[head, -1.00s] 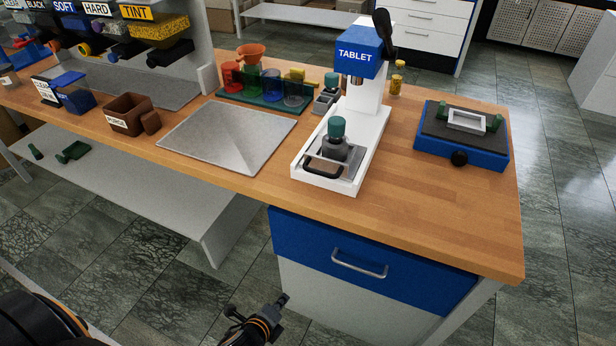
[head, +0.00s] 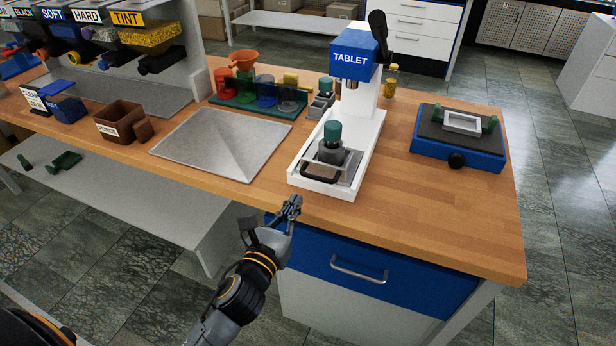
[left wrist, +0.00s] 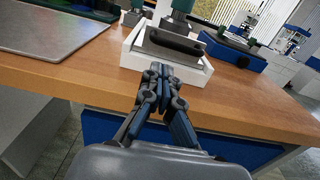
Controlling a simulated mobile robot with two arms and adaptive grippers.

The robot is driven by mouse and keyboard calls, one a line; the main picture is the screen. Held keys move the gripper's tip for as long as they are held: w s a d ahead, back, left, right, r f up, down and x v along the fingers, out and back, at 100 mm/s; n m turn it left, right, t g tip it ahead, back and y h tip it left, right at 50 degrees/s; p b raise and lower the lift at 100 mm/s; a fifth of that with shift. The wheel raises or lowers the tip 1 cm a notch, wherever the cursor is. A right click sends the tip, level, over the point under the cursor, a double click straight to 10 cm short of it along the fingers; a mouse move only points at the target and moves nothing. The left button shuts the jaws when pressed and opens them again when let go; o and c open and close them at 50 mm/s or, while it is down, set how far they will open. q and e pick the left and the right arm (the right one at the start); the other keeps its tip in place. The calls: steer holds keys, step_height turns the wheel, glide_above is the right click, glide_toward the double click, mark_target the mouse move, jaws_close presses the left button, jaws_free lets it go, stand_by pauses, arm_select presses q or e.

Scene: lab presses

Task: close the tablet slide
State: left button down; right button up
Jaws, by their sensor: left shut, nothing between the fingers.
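The tablet press (head: 357,62) has a blue head marked TABLET and a long white base (head: 364,140). At the front of the base is the slide (head: 345,172), a grey plate with a dark handle (head: 320,173). A grey die with a teal knob (head: 332,133) stands on it, away from the press head. In the left wrist view the slide's dark handle (left wrist: 175,43) lies just beyond the fingers. My left gripper (head: 291,205) is shut and empty, at the table's front edge, in front of the slide and apart from it. My right gripper is not in view.
A grey metal plate (head: 222,142) lies left of the press. A blue device with a white frame (head: 460,140) stands to the right. A rack of coloured cups (head: 262,95) is behind. Clear wood (head: 420,215) lies right of the press.

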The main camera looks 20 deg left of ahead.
arm_select(q)
glide_toward(320, 156)
steer(key=w, duration=0.1)
steer(key=w+f+p, duration=0.1)
steer(key=shift+w+f, duration=0.25)
steer(key=shift+w, duration=0.05)
steer(key=w, duration=0.8)
steer(key=shift+d+b, duration=0.1)
steer(key=shift+b, duration=0.2)
